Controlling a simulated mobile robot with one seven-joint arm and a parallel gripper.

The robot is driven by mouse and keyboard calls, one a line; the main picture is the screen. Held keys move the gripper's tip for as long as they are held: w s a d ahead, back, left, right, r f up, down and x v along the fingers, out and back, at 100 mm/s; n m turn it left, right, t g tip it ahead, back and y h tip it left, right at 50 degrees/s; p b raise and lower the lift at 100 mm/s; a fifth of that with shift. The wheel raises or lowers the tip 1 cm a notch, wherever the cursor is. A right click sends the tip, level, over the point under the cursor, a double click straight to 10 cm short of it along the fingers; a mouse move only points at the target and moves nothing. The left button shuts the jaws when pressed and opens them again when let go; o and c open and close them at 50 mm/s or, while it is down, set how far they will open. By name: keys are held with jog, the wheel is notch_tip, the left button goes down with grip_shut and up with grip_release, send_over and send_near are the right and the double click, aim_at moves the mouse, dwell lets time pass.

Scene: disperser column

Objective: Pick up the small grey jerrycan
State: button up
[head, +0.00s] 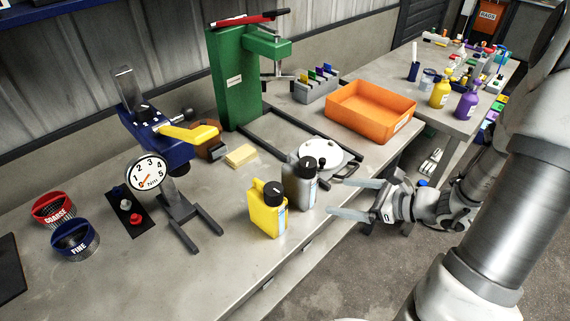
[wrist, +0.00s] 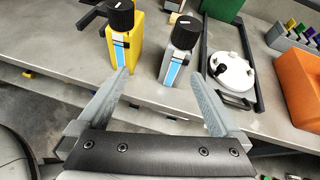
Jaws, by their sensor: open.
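The small grey jerrycan (head: 299,190) stands upright near the front edge of the bench, with a black cap and a blue-and-white label. In the wrist view the grey jerrycan (wrist: 181,62) is ahead of my fingers, right of the middle of the gap. My gripper (head: 344,198) is open and empty, just off the bench's front edge to the right of the jerrycan. Its two fingers (wrist: 160,80) point toward the bench and appear apart from the jerrycan.
A yellow jerrycan (head: 267,212) stands close to the left of the grey one. A round white lid (head: 324,153) lies behind it, and an orange tray (head: 371,108) is further right. A green press (head: 232,80) and a dial stand (head: 148,172) are behind and left.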

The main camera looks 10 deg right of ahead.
aim_at(315, 184)
jog(key=w+a+f+m, duration=0.1)
jog(key=w+f, duration=0.1)
jog(key=w, duration=0.1)
jog(key=w+a+f+m+t, duration=0.1)
jog(key=w+a+f, duration=0.1)
jog(key=w, duration=0.1)
jog(key=w+a+f+t+h+b, duration=0.1)
jog(key=w+f, duration=0.1)
jog(key=w, duration=0.2)
jog(key=shift+a+m, duration=0.25)
jog(key=shift+m, duration=0.15)
jog(key=shift+x, duration=2.75)
jog(key=shift+s+a+f, duration=0.1)
jog(key=shift+s+f, duration=0.05)
jog(key=shift+s, duration=0.1)
grip_shut()
